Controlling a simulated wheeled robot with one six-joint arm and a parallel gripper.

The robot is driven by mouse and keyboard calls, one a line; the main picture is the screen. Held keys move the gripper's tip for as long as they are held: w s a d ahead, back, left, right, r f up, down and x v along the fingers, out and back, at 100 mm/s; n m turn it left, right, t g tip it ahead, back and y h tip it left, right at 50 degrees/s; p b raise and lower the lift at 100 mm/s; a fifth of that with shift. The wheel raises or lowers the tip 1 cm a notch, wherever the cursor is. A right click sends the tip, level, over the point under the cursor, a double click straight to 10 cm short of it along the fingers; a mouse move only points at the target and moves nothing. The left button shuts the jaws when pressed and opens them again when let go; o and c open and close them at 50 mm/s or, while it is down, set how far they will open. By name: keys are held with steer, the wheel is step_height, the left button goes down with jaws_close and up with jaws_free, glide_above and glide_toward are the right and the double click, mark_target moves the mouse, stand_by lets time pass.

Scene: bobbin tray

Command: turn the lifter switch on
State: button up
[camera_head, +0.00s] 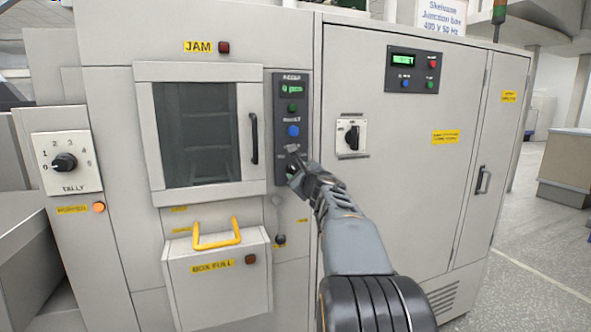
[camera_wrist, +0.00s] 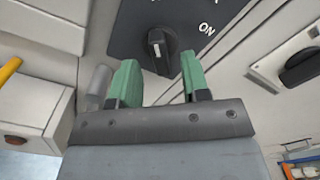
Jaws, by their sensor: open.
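A black rotary switch (camera_wrist: 157,45) with a white pointer line sits on a dark panel (camera_wrist: 125,32) in the wrist view. An "ON" label (camera_wrist: 207,29) is to its right; the pointer is not turned toward it. Any lifter name is hidden or out of view. My gripper (camera_wrist: 160,62) is open, with its two green fingertips on either side of the switch; I cannot tell whether they touch it. In the head view my gripper (camera_head: 298,168) is at the lower end of the dark panel (camera_head: 281,142) and hides the switch.
Above the gripper are a blue button (camera_head: 293,131) and a green button (camera_head: 292,108). A door handle (camera_head: 254,138) is to the left. Another rotary switch (camera_head: 351,136) is on the cabinet to the right.

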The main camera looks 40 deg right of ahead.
mark_target(296, 171)
steer(key=shift+p+x, duration=0.3)
steer(key=shift+x, duration=1.35)
jaws_close()
